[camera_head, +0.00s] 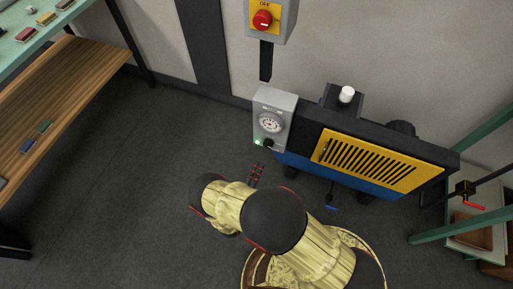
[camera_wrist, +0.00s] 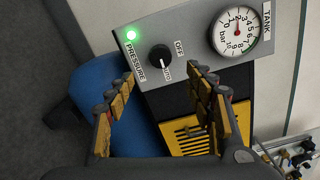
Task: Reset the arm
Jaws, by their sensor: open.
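My gripper (camera_wrist: 162,76) is open and empty in the wrist view, its two padded fingers spread below the black pressure knob (camera_wrist: 160,58).
The blue compressor (camera_head: 310,171) with a yellow slatted grille (camera_head: 365,160) stands against the wall. A tank gauge (camera_wrist: 234,30) is on the panel. A red OFF switch (camera_head: 263,20) hangs above. A wooden shelf (camera_head: 60,80) is at left; the floor between is clear.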

